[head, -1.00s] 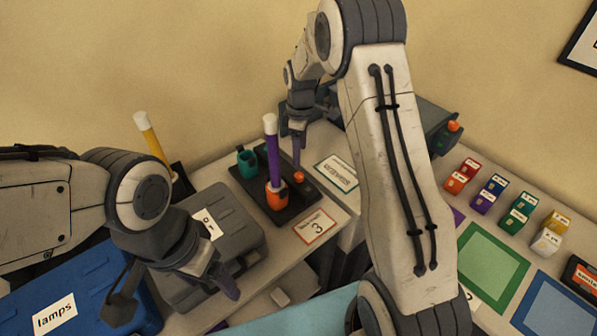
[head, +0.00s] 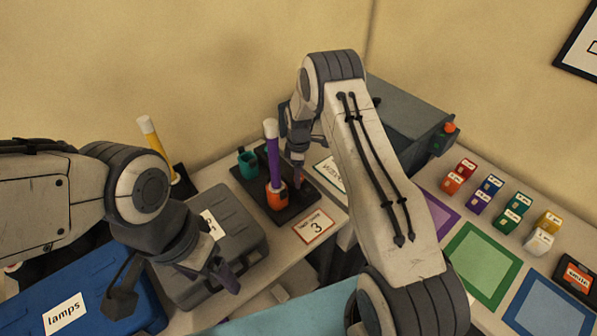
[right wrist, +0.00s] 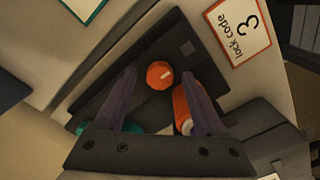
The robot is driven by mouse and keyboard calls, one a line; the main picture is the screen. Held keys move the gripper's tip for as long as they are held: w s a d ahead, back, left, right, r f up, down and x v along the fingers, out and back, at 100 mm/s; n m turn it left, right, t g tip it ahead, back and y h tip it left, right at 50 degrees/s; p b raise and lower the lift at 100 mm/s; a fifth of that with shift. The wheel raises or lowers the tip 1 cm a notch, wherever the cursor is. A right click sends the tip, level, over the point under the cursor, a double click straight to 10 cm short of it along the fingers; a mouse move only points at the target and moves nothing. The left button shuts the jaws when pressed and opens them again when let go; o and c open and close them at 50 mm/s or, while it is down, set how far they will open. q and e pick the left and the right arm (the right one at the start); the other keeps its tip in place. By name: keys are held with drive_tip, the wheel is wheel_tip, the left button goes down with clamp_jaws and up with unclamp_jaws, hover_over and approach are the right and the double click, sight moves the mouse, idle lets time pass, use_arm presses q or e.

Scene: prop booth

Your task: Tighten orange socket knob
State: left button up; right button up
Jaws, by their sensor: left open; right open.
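The orange socket (head: 277,197) stands on a dark base plate (head: 245,180) with a white-topped purple wand (head: 273,160) upright in it. In the right wrist view the round orange knob (right wrist: 160,74) with a pale mark lies between the open fingers of my right gripper (right wrist: 158,84); I cannot tell whether they touch it. The socket (right wrist: 186,108) is partly behind one finger there. In the head view my right gripper (head: 297,172) is over the knob and hides it. My left gripper (head: 224,274) is open and empty, over the front of a grey case.
A teal socket (head: 248,164) shares the plate. A card marked 3 (head: 314,226) lies in front, another card (head: 330,173) to the right. The grey case (head: 228,222) and blue lamps case (head: 65,300) are at left. A grey box (head: 410,115) stands behind my right arm.

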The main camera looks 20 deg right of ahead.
drive_tip(key=shift+f, duration=0.1)
clamp_jaws()
drive_tip(key=shift+m, duration=0.3)
drive_tip(key=m+b, duration=0.2)
drive_tip(key=m, duration=0.1)
drive_tip(key=shift+m+b, duration=0.3)
drive_tip(key=shift+b, duration=0.05)
drive_tip(key=m+b, duration=0.2)
drive_tip(key=m, duration=0.3)
drive_tip(key=m+b, duration=0.1)
drive_tip(key=m, duration=0.5)
drive_tip(key=shift+m+b, duration=0.3)
drive_tip(key=shift+m, duration=0.1)
drive_tip(key=m, duration=0.5)
drive_tip(key=shift+m+b, duration=0.3)
drive_tip(key=shift+b, duration=0.1)
